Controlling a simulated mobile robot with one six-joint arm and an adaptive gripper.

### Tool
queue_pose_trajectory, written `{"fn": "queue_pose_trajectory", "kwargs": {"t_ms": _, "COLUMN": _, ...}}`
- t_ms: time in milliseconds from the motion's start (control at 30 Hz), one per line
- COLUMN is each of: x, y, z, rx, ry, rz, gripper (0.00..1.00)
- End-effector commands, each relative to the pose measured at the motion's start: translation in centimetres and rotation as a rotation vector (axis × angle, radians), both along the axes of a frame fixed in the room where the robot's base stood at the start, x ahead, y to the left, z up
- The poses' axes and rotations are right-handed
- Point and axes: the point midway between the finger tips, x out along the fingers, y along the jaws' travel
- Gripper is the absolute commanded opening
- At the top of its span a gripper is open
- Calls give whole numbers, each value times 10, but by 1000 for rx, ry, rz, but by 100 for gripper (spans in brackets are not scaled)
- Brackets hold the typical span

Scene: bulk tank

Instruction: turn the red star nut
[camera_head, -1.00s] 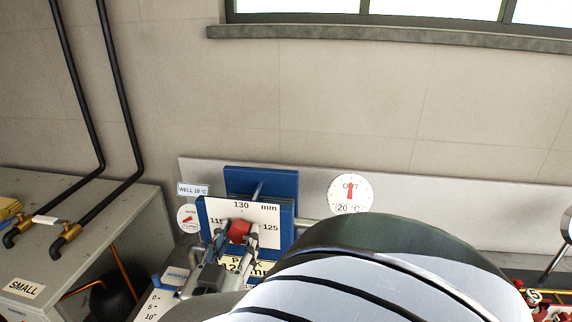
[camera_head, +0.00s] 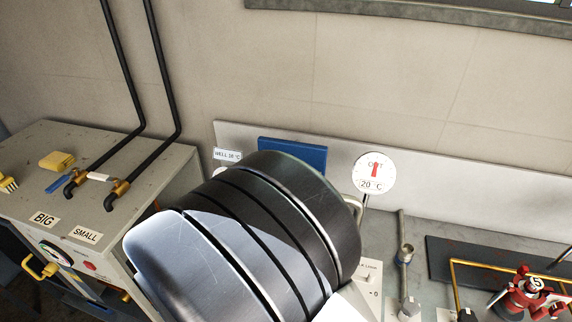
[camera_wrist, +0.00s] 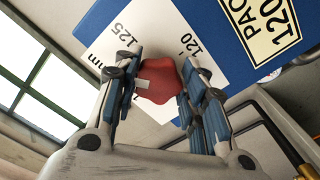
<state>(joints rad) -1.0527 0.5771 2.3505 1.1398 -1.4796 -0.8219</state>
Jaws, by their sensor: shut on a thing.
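The red star nut (camera_wrist: 158,82) shows in the wrist view, in front of a white scale plate (camera_wrist: 165,30) marked with numbers such as 125 and 120. My gripper (camera_wrist: 163,72) is shut on the nut, with one blue-padded finger on each side of it. A small pale mark shows on the nut's left side. The plate sits on a blue block (camera_wrist: 226,50) with a yellow label (camera_wrist: 270,28) reading PACK 120. In the head view only the block's top (camera_head: 292,152) shows; my arm hides the nut, plate and gripper.
A round OUT dial (camera_head: 374,173) reading 20 °C stands right of the block. A grey cabinet (camera_head: 125,180) with brass taps and black pipes is at the left.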

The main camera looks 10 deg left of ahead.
Motion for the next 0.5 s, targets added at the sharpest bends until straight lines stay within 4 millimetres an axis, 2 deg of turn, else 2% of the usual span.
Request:
{"fn": "queue_pose_trajectory", "kwargs": {"t_ms": 33, "x": 0, "y": -1, "z": 5, "rx": -46, "ry": 4, "rz": -1, "gripper": 15}}
{"fn": "queue_pose_trajectory", "kwargs": {"t_ms": 500, "x": 0, "y": -2, "z": 7, "rx": -490, "ry": 38, "rz": -1, "gripper": 15}}
